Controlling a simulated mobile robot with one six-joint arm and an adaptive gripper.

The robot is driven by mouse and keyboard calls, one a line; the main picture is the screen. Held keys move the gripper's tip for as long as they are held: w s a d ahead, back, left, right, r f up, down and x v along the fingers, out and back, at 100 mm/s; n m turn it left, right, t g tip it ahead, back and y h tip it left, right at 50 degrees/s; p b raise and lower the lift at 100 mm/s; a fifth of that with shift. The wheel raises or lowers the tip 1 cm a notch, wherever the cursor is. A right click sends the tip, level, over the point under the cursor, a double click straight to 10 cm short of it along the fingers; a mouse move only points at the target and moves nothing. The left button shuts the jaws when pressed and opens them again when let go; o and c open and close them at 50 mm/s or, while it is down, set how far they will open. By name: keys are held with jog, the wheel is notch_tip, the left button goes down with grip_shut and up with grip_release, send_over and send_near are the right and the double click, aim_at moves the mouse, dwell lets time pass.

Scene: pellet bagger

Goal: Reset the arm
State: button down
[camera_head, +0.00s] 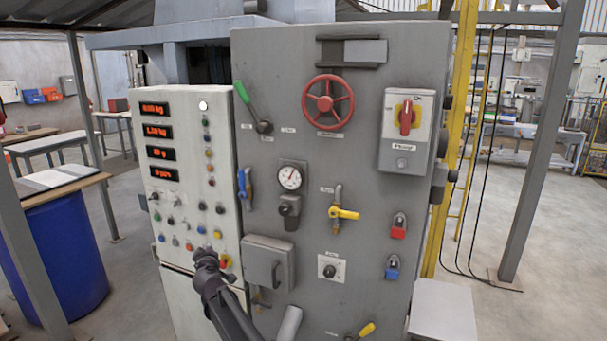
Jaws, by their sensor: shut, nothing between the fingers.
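My gripper (205,258) is at the upper end of my dark arm, which rises from the bottom of the picture. It is shut and holds nothing that I can see. It shows in front of the lower part of the white control panel (185,105), close to a yellow and red knob (225,262). I cannot tell whether it touches the panel or the knob. The panel carries red digital displays, buttons and switches.
The grey cabinet (350,70) carries a red handwheel (328,102), a green-tipped lever (253,108), a gauge (290,177), a yellow valve handle (344,213) and a red rotary switch (406,117). A blue drum (68,250) stands left. Open floor shows at right.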

jog(key=s+d+f+m+g+h, duration=0.2)
jog(key=d+f+m+h, duration=0.1)
jog(key=d, duration=0.8)
jog(key=s+d+f+m+g+h, duration=0.2)
jog(key=d+f+m, duration=0.1)
jog(key=d, duration=0.7)
jog(key=s+d+f+m+g+h, duration=0.1)
jog(key=d+f+m+g+h, duration=0.15)
jog(key=d, duration=0.85)
jog(key=s+d+f+m+g+y, duration=0.1)
jog(key=s+d+f+g, duration=0.1)
jog(key=s+d, duration=0.3)
jog(key=s+d+f+m+g+y, duration=0.1)
jog(key=s+d+g, duration=0.3)
jog(key=s, duration=0.6)
jog(key=s+d+f+m+g+y, duration=0.1)
jog(key=s+d+f+m+g, duration=0.1)
jog(key=s+d, duration=0.4)
notch_tip(320, 180, down, 2)
jog(key=s+g, duration=0.1)
jog(key=s, duration=0.1)
jog(key=shift+s+p, duration=0.35)
jog(key=shift+p, duration=0.05)
jog(key=shift+a+g, duration=0.1)
jog(key=shift+g, duration=0.15)
